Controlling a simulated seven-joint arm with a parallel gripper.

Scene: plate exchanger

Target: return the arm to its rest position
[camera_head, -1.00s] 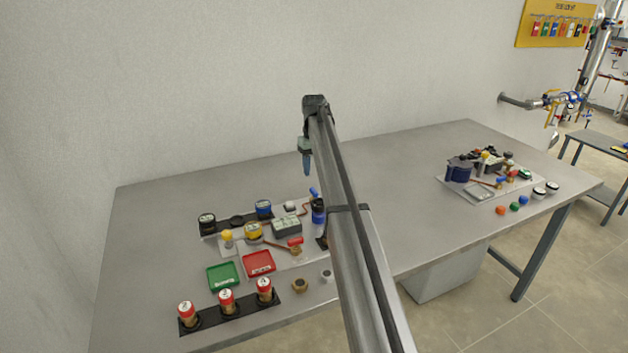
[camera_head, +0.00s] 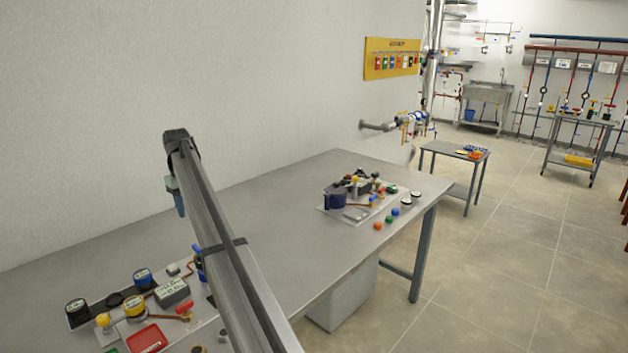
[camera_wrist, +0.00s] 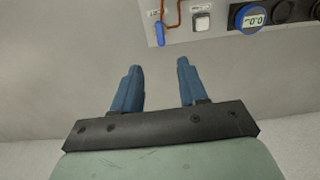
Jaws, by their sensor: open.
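My gripper shows in the wrist view (camera_wrist: 160,88) as two blue fingers spread apart with nothing between them. Bare grey surface lies behind the fingers. In the head view my gripper (camera_head: 180,203) hangs below the far end of my raised arm, over the back part of the grey workbench (camera_head: 280,200). It is apart from the things on the bench. In the head view its two fingertips cannot be told apart.
A board with gauges, a blue gauge (camera_head: 143,278), a yellow gauge (camera_head: 134,306) and a red tray (camera_head: 147,338) lies at the front left. A second kit with a dark blue pot (camera_head: 335,197) and loose caps (camera_head: 378,226) stands at the right end. The bench middle is clear. A blue-handled part (camera_wrist: 160,34) shows near the wrist view's top.

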